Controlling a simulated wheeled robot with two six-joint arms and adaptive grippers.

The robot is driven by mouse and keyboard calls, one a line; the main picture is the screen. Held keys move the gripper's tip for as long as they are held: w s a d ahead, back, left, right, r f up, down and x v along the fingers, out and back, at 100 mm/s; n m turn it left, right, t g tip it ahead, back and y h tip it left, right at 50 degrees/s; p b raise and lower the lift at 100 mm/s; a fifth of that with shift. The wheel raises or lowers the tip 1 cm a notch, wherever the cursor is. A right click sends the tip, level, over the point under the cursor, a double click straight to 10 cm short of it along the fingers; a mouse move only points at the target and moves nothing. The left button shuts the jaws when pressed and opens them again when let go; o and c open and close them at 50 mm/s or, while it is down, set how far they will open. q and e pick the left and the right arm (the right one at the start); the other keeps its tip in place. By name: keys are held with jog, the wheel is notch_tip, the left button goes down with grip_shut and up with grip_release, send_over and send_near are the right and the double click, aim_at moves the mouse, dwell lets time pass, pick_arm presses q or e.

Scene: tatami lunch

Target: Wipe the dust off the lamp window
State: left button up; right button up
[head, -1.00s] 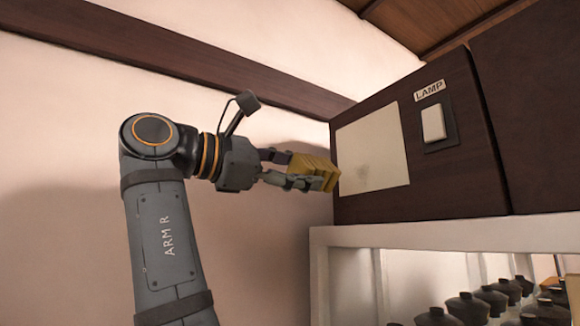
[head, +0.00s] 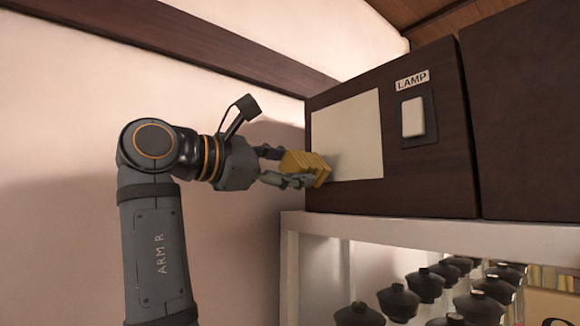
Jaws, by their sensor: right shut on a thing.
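The lamp window (head: 355,130) is a pale cream panel on the front of a dark wooden box (head: 445,180). A faint greyish patch shows on it just right of the sponge; I cannot tell whether it is dust or shadow. My right gripper (head: 298,167) is shut on a yellow sponge-like block (head: 308,166). The block is at the window's lower left edge and overlaps it in the view. I cannot tell whether it touches the surface. My left gripper is not in view.
A white switch (head: 413,117) on a dark plate sits right of the window, under a LAMP label (head: 412,80). Below the box is a white shelf (head: 400,232) with several dark lidded bowls (head: 398,300). A bare wall (head: 60,120) lies at left.

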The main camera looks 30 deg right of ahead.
aim_at(311, 168)
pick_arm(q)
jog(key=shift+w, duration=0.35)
pick_arm(e)
jog(key=shift+s+d, duration=0.1)
jog(key=shift+d, duration=0.1)
jog(key=shift+d, duration=0.75)
jog(key=shift+s+f+b, duration=0.15)
jog(key=shift+s+b, duration=0.3)
jog(key=shift+b, duration=0.2)
jog(key=shift+s+b, duration=0.5)
jog(key=shift+s, duration=1)
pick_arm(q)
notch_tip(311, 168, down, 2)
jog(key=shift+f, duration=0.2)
pick_arm(e)
jog(key=shift+d+r, duration=0.1)
jog(key=shift+r, duration=0.1)
